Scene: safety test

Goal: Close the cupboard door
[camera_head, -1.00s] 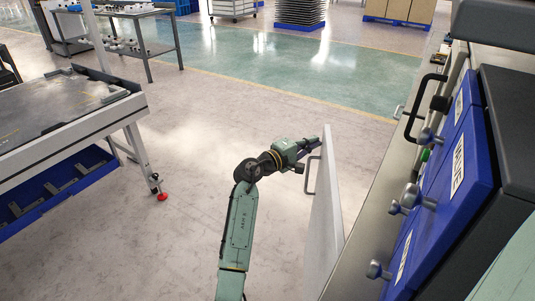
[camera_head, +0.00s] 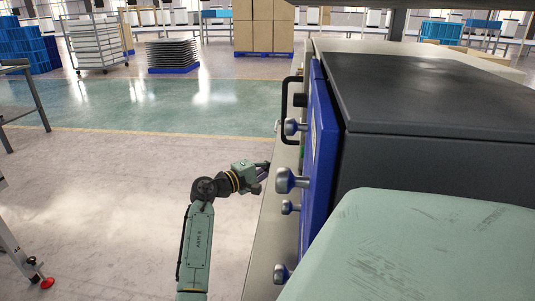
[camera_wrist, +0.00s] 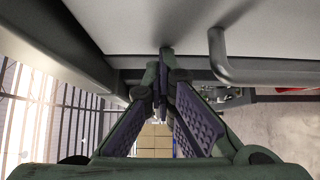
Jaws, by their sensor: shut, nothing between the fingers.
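The cupboard door shows in the wrist view as a light grey panel (camera_wrist: 130,22) across the top, with a grey bar handle (camera_wrist: 265,72) to the right of my fingers. My gripper (camera_wrist: 162,88) is shut and empty, its fingertips close under the panel's lower edge; I cannot tell if they touch it. In the head view my gripper (camera_head: 266,169) is beside the counter edge of the cupboard unit (camera_head: 262,240). The door cannot be made out in the head view, and how far it stands open is unclear.
A blue-fronted machine (camera_head: 318,150) with protruding metal knobs (camera_head: 291,180) sits on the counter. A dark beam (camera_wrist: 75,45) runs along the left of the wrist view.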

